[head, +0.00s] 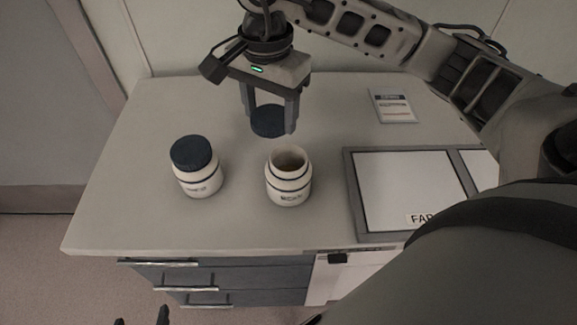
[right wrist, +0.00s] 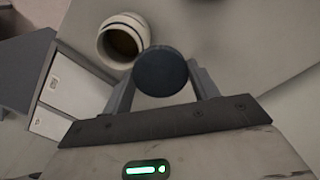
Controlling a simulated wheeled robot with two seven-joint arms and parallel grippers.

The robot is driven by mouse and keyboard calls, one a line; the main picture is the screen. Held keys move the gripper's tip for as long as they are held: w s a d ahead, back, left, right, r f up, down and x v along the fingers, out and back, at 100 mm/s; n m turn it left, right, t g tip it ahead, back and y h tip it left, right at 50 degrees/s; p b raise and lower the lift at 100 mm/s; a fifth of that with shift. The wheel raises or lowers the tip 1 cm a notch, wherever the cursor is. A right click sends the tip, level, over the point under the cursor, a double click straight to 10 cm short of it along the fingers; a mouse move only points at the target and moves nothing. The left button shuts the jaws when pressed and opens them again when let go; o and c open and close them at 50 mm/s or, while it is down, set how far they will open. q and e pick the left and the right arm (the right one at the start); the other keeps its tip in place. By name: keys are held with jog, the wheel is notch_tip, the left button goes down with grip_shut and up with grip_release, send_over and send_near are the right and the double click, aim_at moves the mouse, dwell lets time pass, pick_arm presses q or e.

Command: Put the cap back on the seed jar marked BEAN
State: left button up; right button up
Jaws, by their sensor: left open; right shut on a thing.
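My right gripper (head: 269,118) is shut on a dark blue round cap (head: 268,121) and holds it in the air, behind and a little left of an open jar. The cap also shows between the fingers in the right wrist view (right wrist: 162,72). The open jar (head: 288,188) is white with dark bands and stands upright on the table; its mouth also shows in the right wrist view (right wrist: 124,42). Its label is too small to read surely. My left gripper (head: 141,320) is open at the bottom edge, low in front of the table, with only its fingertips showing.
A second white jar (head: 199,182) with a dark cap on stands left of the open jar. A grey-framed tray (head: 349,195) with white panels lies to the right. A small printed card (head: 393,106) lies at the back right. The left table top (head: 120,190) is clear.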

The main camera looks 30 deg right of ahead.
jog(key=n, duration=0.6)
jog(key=shift+s+a+r, duration=0.15)
jog(key=shift+s+a, duration=0.1)
jog(key=shift+a, duration=0.15)
jog(key=n, duration=0.6)
jog(key=shift+s+a+n, duration=0.3)
jog(key=shift+a+n, duration=0.05)
jog(key=shift+n, duration=0.05)
